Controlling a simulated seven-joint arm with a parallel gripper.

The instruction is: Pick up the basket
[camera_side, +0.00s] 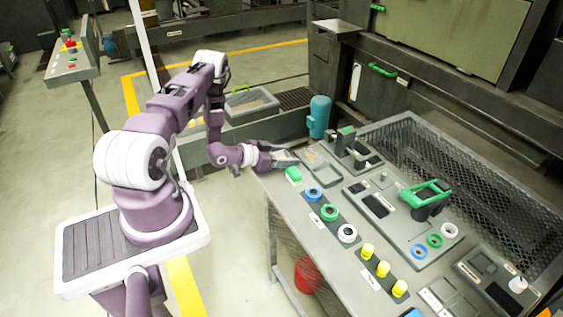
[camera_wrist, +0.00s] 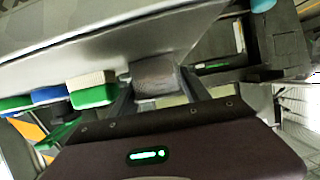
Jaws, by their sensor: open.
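A grey bin with a green handle (camera_side: 252,104), which looks like the basket, sits at the back beyond my arm, beside the machine. My gripper (camera_side: 284,158) is open at the table's far left corner, just left of the tray and close to a green block (camera_side: 293,174). In the wrist view, my gripper's fingers (camera_wrist: 162,88) stand apart with a grey, mesh-textured piece (camera_wrist: 155,78) between or just beyond them; contact is unclear.
The worktable (camera_side: 290,210) carries blue, green and white rings, yellow knobs (camera_side: 383,268) and a green-handled tool (camera_side: 427,196). A large mesh enclosure (camera_side: 470,165) lines its far right side. A blue motor (camera_side: 319,116) stands behind my gripper. A red bucket (camera_side: 308,275) is below.

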